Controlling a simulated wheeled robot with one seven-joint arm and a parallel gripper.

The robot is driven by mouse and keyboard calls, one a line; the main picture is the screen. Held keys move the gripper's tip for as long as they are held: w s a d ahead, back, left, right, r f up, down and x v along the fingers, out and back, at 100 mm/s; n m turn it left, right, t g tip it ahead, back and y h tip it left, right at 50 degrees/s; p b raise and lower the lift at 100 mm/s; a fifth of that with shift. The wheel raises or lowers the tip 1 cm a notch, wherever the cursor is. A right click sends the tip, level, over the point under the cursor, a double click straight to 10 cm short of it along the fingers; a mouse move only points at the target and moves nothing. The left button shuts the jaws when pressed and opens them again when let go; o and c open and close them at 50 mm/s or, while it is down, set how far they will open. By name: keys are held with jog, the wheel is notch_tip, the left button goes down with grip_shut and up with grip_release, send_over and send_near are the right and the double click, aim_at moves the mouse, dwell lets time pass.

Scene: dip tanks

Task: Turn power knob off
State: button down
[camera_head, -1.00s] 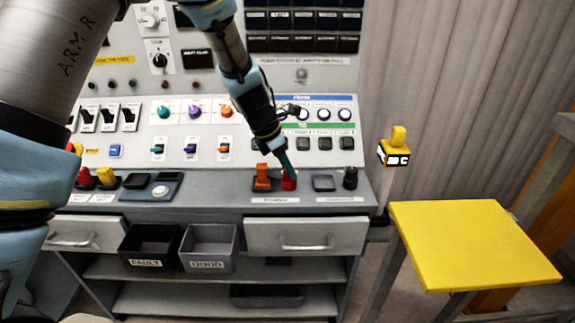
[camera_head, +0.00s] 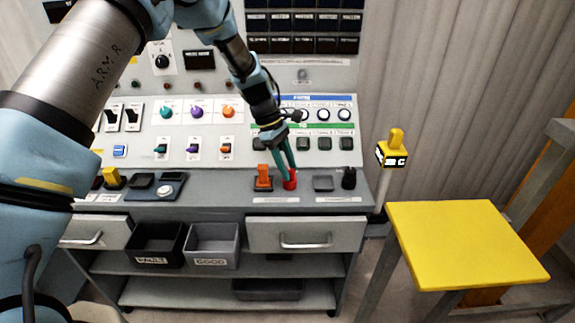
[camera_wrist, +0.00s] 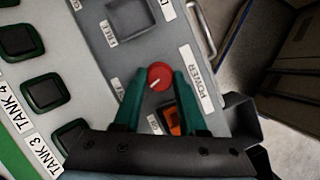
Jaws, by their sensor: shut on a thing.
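The red power knob (camera_head: 290,183) stands on the desk top of the console, right of an orange switch (camera_head: 263,178). In the wrist view the round red knob (camera_wrist: 159,76) carries a white line pointing to the lower left, and a POWER label (camera_wrist: 195,76) lies beside it. My gripper (camera_head: 287,172) reaches down from above with its two teal fingers on either side of the knob. In the wrist view the fingertips are shut on the knob's sides. The orange switch (camera_wrist: 173,121) shows between the fingers, partly hidden by the gripper.
A grey square button (camera_head: 323,183) and a black knob (camera_head: 349,178) stand just right of the red knob. Rows of labelled switches rise behind. Two bins (camera_head: 212,248) and a drawer (camera_head: 305,235) are below. A yellow table (camera_head: 468,243) stands at the right.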

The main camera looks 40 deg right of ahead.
jog(key=shift+m+y, duration=0.6)
jog(key=shift+m, duration=0.9)
jog(key=shift+c, duration=2.3)
grip_release()
jog(key=shift+d, duration=0.1)
jog(key=b+v, duration=0.2)
jog(key=v, duration=0.8)
jog(key=shift+w+r+b, duration=0.3)
jog(key=shift+r, duration=0.05)
